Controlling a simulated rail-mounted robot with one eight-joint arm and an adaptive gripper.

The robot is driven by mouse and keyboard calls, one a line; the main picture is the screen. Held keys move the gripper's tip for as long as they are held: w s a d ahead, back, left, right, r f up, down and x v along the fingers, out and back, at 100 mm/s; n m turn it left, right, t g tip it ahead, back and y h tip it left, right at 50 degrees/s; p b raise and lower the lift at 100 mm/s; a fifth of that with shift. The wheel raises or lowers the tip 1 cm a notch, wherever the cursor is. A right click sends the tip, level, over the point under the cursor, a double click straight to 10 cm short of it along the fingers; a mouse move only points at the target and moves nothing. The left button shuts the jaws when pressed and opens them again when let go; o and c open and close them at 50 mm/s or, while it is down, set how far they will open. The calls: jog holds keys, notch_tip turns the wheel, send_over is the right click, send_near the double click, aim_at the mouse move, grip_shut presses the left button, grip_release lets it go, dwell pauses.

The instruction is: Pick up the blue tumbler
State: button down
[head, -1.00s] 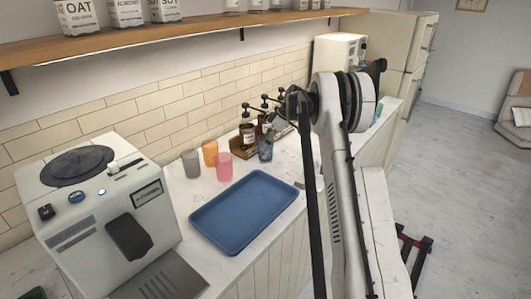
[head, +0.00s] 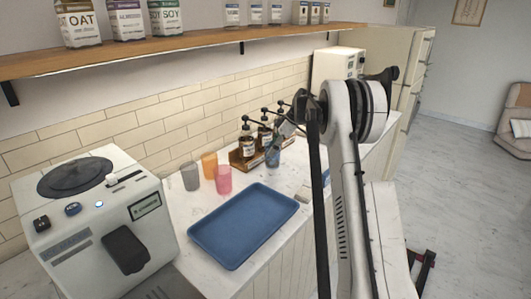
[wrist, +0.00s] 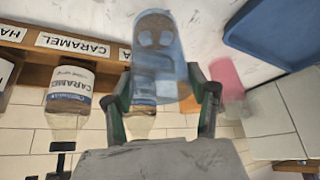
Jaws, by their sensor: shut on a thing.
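The blue tumbler (wrist: 157,60) is a translucent blue cup that fills the upper middle of the wrist view. It also shows in the head view (head: 272,157), close to the syrup bottles. My gripper (wrist: 160,88) is shut on the tumbler, with one finger against each side of it. In the head view my gripper (head: 283,136) comes in from the right above the tumbler and partly covers its top. I cannot tell from these frames whether its base touches the counter.
Syrup bottles (head: 246,145) stand in a wooden rack (head: 238,164) beside the tumbler. Grey (head: 190,176), orange (head: 209,165) and pink (head: 224,180) cups stand to the left. A blue tray (head: 243,226) lies in front. A shelf (head: 150,58) runs along the wall above.

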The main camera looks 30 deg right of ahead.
jog(key=s+d+b, duration=0.1)
jog(key=s+d, duration=0.7)
jog(key=d, duration=0.4)
jog(key=shift+s, duration=0.4)
